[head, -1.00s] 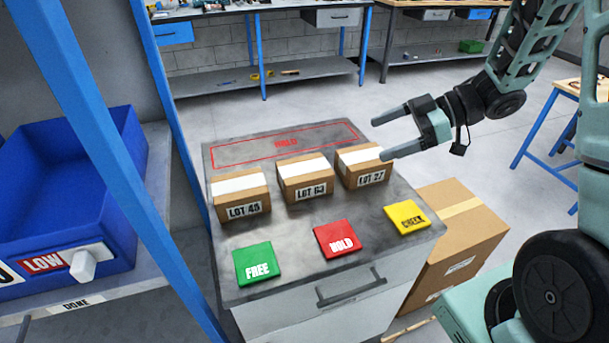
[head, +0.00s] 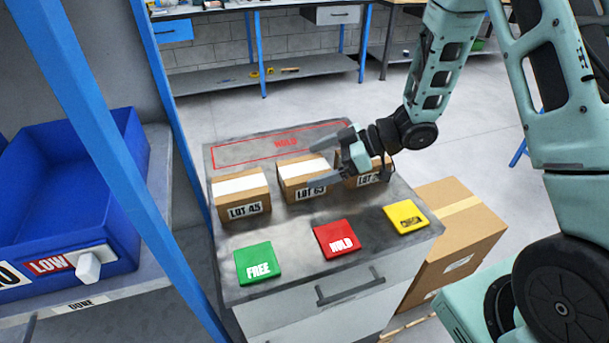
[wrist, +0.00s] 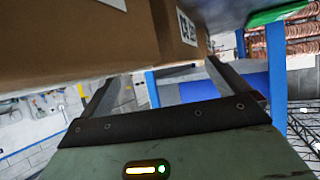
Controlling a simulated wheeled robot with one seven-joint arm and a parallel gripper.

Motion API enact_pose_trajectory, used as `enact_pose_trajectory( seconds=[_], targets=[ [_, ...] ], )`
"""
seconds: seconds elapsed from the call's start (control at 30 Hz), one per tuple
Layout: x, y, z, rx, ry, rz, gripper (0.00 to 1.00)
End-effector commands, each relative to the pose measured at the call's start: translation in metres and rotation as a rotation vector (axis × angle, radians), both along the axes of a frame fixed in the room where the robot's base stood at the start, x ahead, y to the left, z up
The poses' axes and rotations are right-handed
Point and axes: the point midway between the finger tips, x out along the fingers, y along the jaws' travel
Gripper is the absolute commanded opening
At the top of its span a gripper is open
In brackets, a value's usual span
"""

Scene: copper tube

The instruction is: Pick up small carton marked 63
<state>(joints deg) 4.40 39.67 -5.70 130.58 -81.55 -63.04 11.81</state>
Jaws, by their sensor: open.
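The small carton marked LOT 63 (head: 292,186) stands in the middle of a row of three on the grey cabinet top, brown with a white strip. The carton marked LOT 45 (head: 240,196) is left of it. The third carton (head: 373,180) is to the right, partly hidden behind my gripper. My gripper (head: 318,165) is open, its fingers pointing left over the right part of the LOT 63 carton. In the wrist view, my open gripper (wrist: 160,72) is close to a brown carton face (wrist: 80,48) with a partly seen label; I cannot tell whether they touch.
Green FREE (head: 257,263), red HOLD (head: 337,239) and yellow (head: 406,217) plates lie in front of the cartons. A red-outlined area (head: 240,153) lies behind them. A blue bin (head: 75,195) and blue post stand left. A larger carton (head: 455,230) stands right of the cabinet.

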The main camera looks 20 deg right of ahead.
Motion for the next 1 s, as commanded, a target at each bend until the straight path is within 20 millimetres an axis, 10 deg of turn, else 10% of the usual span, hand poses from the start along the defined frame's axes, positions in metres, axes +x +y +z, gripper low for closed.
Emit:
enact_pose_trajectory(
  seconds=[0.37,0.57,0.93,1.0],
  targets=[
    [0.0059,0.0138,-0.0081,0.000,0.000,-0.001,1.00],
    [0.0057,0.0135,-0.0082,-0.001,0.001,-0.001,0.55],
    [0.0052,0.0131,-0.0068,-0.002,0.003,-0.002,0.54],
    [0.0057,0.0130,-0.0006,-0.002,0.000,-0.002,0.39]
  ],
)
